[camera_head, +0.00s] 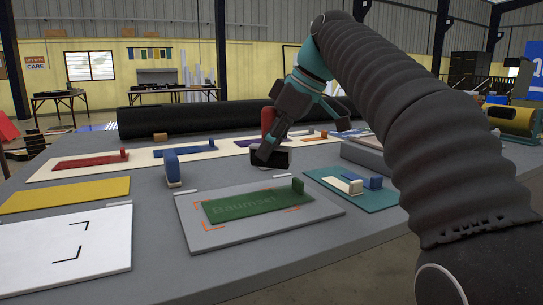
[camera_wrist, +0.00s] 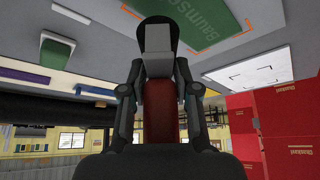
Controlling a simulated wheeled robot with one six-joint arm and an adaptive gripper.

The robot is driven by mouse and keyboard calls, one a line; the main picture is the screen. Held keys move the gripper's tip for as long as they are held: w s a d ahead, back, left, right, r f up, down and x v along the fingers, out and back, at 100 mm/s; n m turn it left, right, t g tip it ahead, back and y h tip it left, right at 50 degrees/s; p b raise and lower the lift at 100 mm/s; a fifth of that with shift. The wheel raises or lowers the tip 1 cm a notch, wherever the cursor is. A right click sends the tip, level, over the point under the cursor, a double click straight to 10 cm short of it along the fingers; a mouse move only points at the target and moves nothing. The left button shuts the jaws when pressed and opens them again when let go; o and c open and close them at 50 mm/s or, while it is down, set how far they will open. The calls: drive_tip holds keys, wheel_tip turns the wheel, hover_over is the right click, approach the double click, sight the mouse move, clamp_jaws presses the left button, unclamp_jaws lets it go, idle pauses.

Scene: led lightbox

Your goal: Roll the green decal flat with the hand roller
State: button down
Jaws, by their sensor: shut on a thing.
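The green decal (camera_head: 240,209) with pale lettering lies on a light grey panel (camera_head: 200,246), with a small green upright block (camera_head: 298,187) at its right end. Orange corner marks show beside the decal. My gripper (camera_head: 273,138) is shut on the hand roller, whose red handle (camera_head: 267,121) stands up between the fingers. The dark roller head (camera_head: 271,158) is behind the panel's far edge, apart from the decal. In the wrist view the red handle (camera_wrist: 160,112) is between my fingers, and the green decal (camera_wrist: 208,22) shows upside down beyond. Whether the roller touches the table is unclear.
A blue-handled tool (camera_head: 172,167) stands left of the roller. A teal mat (camera_head: 377,200) with small tools lies right of the panel. A white sheet (camera_head: 105,247) and yellow board (camera_head: 65,194) lie left. A long black roll (camera_head: 190,118) runs behind.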

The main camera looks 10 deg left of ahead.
drive_tip(key=shift+r, duration=1.1)
